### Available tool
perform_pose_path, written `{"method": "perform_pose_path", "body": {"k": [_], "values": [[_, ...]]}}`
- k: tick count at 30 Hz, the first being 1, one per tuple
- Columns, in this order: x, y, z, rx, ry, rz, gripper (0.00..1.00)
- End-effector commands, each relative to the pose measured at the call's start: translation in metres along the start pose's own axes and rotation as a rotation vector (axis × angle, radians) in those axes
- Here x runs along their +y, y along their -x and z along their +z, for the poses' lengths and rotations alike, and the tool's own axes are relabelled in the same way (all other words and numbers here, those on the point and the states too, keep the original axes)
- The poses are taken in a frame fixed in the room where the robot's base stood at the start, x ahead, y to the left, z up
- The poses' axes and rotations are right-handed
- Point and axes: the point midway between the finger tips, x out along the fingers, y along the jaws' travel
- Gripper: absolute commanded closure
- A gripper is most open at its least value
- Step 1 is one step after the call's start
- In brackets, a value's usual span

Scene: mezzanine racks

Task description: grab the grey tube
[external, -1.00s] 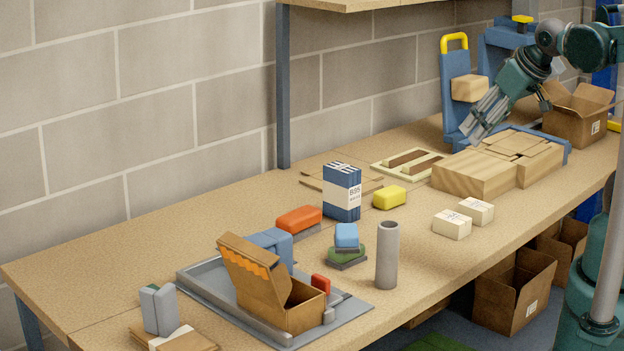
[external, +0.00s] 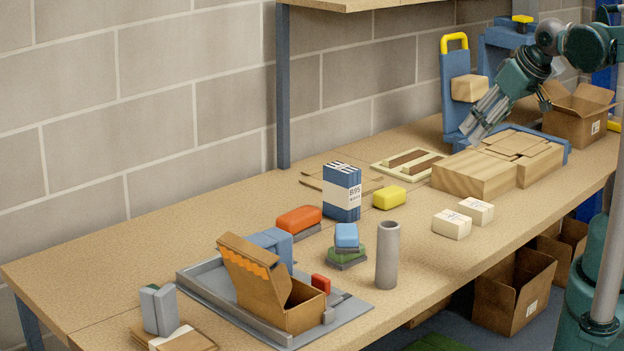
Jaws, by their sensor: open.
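The grey tube (external: 387,256) stands upright near the front edge of the workbench, its open end facing up. It stands apart from the things around it. My gripper (external: 472,132) is open at the back right, above the bench beside the wooden blocks, pointing down and to the left. It is well away from the tube, and I see nothing held in it.
Left of the tube are a grey tray (external: 203,288) with an open cardboard box (external: 281,299), and stacked blue and green sponges (external: 346,240). Two small cream boxes (external: 452,224) and wooden blocks (external: 473,174) lie to the right. Bench between tube and cream boxes is clear.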

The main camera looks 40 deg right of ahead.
Motion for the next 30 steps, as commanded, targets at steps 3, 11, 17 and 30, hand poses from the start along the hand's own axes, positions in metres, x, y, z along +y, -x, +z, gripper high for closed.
{"method": "perform_pose_path", "body": {"k": [3, 11, 17, 30], "values": [[0.000, 0.000, 0.000, 0.000, 0.000, 0.000, 0.59], [0.000, 0.000, 0.000, 0.000, 0.000, 0.000, 0.63], [-0.001, -0.001, 0.000, -0.003, 0.007, 0.000, 0.63], [-0.023, -0.019, -0.002, -0.101, 0.229, 0.003, 0.63]]}}
